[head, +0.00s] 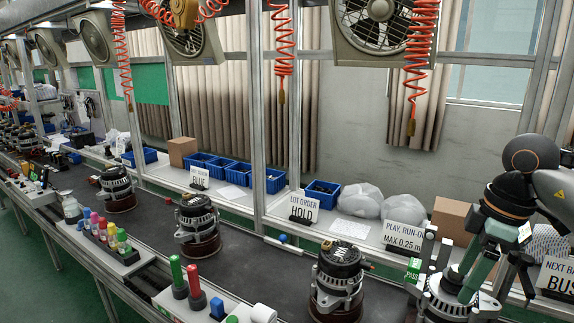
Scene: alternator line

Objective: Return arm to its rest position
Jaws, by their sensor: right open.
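My right arm comes in from the right edge, and its gripper (458,284) points down at the front right of the line. The jaws are open, with nothing clearly held between them. An alternator (440,305) stands right below and behind the fingers and is partly hidden by them. I cannot tell whether the fingers touch it. Another alternator (338,280) stands upright on the dark conveyor (265,262) to the left, apart from the gripper. My left gripper is not in view.
More alternators (198,225) stand along the conveyor. A rack of coloured bottles (108,240) and red and green cylinders (194,280) line the near edge. Signs, blue bins (322,193) and bags (360,200) fill the back shelf. Coiled red hoses (420,50) hang above.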

